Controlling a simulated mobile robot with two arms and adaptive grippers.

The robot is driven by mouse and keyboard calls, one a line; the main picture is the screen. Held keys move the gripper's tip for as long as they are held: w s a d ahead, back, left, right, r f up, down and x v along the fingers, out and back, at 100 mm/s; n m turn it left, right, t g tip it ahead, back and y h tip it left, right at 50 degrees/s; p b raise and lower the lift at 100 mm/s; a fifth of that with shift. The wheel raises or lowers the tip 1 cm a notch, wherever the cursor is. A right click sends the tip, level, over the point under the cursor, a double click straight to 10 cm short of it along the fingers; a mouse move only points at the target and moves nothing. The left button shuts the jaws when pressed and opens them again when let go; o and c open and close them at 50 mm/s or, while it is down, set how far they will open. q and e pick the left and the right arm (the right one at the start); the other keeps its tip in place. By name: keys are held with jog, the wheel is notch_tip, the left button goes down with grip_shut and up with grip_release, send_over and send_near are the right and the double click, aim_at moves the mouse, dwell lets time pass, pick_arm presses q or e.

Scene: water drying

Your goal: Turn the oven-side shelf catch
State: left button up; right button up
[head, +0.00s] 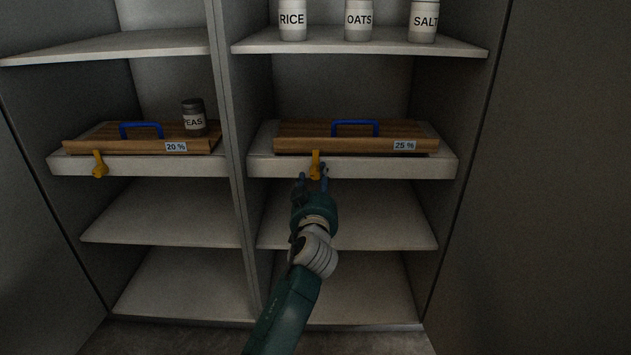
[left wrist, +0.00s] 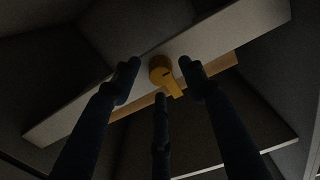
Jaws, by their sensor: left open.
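A yellow catch (head: 315,168) sits on the front edge of the right middle shelf (head: 400,167), its narrow part upright against the wooden board (head: 350,146) labelled 25 %. A second yellow catch (head: 100,168) is on the left middle shelf, below a board (head: 90,146) labelled 20 %. No oven shows, so I cannot tell which catch is oven-side. My left gripper (head: 312,183) is open just in front of the right catch. In the left wrist view, that catch (left wrist: 160,68) shows between the spread dark fingers; contact cannot be told. My right gripper is not in view.
Each board has a blue handle, one on the left (head: 141,126) and one on the right (head: 355,124). A PEAS jar (head: 194,120) stands on the left board. RICE, OATS and SALT jars stand above right. An upright divider (head: 228,110) parts the bays. Lower shelves are empty.

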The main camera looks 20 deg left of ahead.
pick_arm(q)
jog(key=shift+w+a, duration=0.2)
jog(key=shift+w, duration=0.35)
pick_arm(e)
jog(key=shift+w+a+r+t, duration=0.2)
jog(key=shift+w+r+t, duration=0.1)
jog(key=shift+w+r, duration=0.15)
pick_arm(q)
grip_shut()
